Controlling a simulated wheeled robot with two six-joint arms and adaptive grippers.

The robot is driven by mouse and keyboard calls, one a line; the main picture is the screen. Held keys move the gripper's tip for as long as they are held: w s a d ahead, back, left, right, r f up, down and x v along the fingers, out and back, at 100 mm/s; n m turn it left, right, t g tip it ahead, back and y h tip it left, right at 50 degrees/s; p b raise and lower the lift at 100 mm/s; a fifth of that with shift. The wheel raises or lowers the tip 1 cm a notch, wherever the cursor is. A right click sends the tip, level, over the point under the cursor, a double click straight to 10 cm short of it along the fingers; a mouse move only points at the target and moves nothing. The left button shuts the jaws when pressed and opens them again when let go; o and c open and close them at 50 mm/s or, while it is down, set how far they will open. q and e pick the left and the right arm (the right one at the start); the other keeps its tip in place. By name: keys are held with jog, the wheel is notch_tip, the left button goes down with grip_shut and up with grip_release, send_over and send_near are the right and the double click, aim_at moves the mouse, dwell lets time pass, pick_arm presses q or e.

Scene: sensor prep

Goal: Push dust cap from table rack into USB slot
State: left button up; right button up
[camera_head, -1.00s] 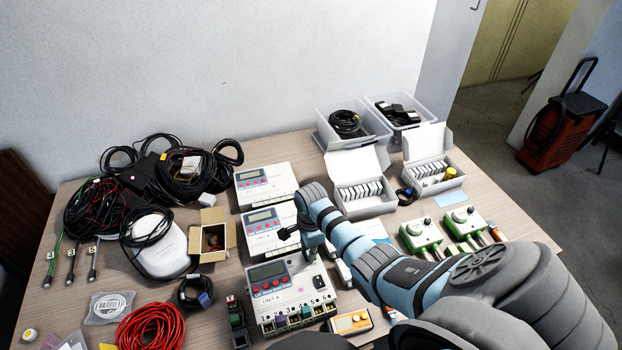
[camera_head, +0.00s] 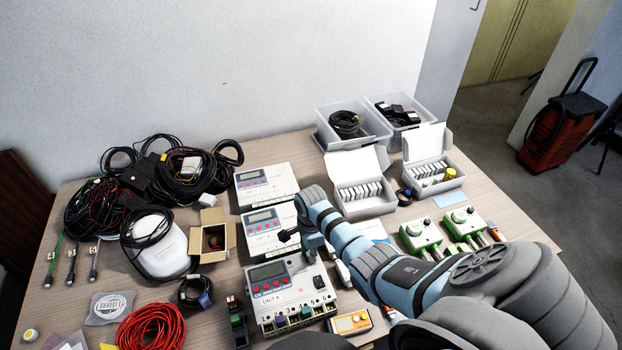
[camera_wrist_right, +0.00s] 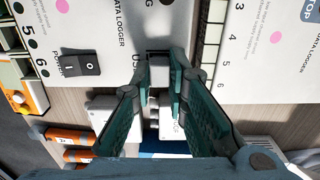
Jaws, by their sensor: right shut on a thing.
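My right gripper (camera_head: 309,254) points down behind the power switch of the data logger marked UNIT A (camera_head: 300,293). In the right wrist view my right gripper (camera_wrist_right: 159,82) is shut on a small pale grey dust cap (camera_wrist_right: 159,70). The cap is between the fingertips, close to a dark opening (camera_wrist_right: 155,57) beside partly hidden "US" lettering on the logger. The fingers hide part of the slot, so I cannot tell whether the cap has entered it. The table rack is not clearly identifiable. My left gripper is not in view.
Another logger (camera_head: 265,217) stands behind UNIT A. Green devices (camera_head: 421,235) and open white boxes (camera_head: 368,204) stand to the right. The table is crowded.

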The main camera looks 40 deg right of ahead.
jog(key=shift+f, duration=0.1)
jog(key=o, duration=0.8)
jog(key=shift+o, duration=0.2)
jog(key=shift+o, duration=0.7)
